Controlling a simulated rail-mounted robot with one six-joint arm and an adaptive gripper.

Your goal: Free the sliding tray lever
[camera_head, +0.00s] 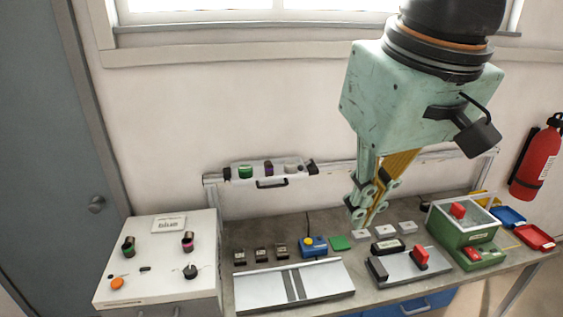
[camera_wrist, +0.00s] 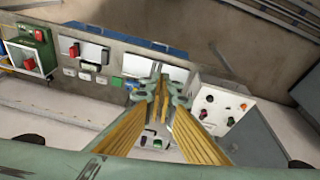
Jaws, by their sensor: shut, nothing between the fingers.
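My gripper (camera_head: 362,220) is shut and empty, pointing down above the back middle of the workbench; in the wrist view its fingers (camera_wrist: 160,80) are together. A pale sliding tray (camera_head: 245,183) with a dark front handle hangs on the back rail, left of my gripper and apart from it. Its green, purple and pale knobs stand in a row on top. A red lever (camera_head: 420,257) stands on a grey plate at the front right. Another red lever (camera_head: 457,210) is on the green box. I cannot tell which part is the tray lever.
A white control box (camera_head: 150,285) with knobs stands at the left. A grey slotted plate (camera_head: 325,290), a blue box with a yellow button (camera_head: 313,246) and small blocks cover the bench. The green box (camera_head: 455,235) and red and blue bins (camera_head: 533,237) are at right.

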